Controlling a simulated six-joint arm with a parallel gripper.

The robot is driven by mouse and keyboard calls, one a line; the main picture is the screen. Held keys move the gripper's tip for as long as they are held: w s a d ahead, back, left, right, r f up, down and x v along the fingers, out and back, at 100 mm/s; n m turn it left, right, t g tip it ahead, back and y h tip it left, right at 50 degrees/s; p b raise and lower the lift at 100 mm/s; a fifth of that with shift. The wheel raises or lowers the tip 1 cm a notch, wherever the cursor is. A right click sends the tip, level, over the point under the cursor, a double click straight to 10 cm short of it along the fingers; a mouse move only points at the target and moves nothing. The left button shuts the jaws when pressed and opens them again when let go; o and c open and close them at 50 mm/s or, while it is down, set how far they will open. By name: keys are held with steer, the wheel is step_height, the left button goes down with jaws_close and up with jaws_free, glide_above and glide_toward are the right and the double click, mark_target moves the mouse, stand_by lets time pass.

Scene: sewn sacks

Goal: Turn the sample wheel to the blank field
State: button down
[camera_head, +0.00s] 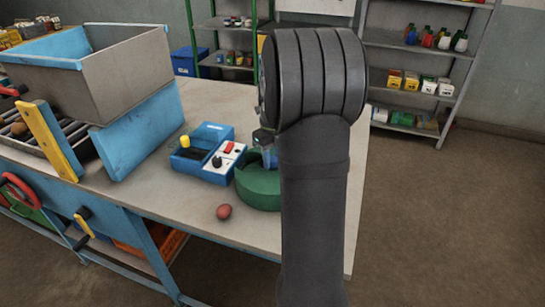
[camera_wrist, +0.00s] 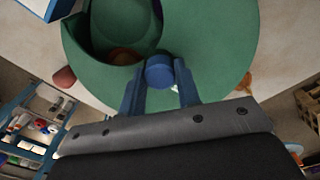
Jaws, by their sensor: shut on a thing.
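The sample wheel (camera_head: 258,190) is a green round body on the table, partly hidden behind my arm. In the wrist view the green wheel (camera_wrist: 215,40) fills the upper middle, with an open compartment at its left holding something brown (camera_wrist: 125,57). A round blue knob (camera_wrist: 159,72) stands on the wheel beside that opening. My gripper (camera_wrist: 160,80) has its two blue fingers closed on either side of the knob. In the head view my gripper (camera_head: 267,150) reaches down onto the wheel. Any field markings are not visible.
A blue control box (camera_head: 205,155) with yellow, black and red controls stands just left of the wheel. A reddish-brown lump (camera_head: 224,212) lies on the table (camera_head: 180,210) in front. A large grey and blue bin (camera_head: 125,75) is at the left. The table's edge is close by.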

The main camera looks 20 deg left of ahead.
steer(key=shift+m, duration=0.4)
stand_by(0.4)
steer(key=c, duration=1.1)
jaws_free()
steer(key=shift+o, duration=0.2)
step_height(320, 180, up, 18)
steer(key=shift+f, duration=0.25)
step_height(320, 180, down, 18)
steer(key=shift+r, duration=0.2)
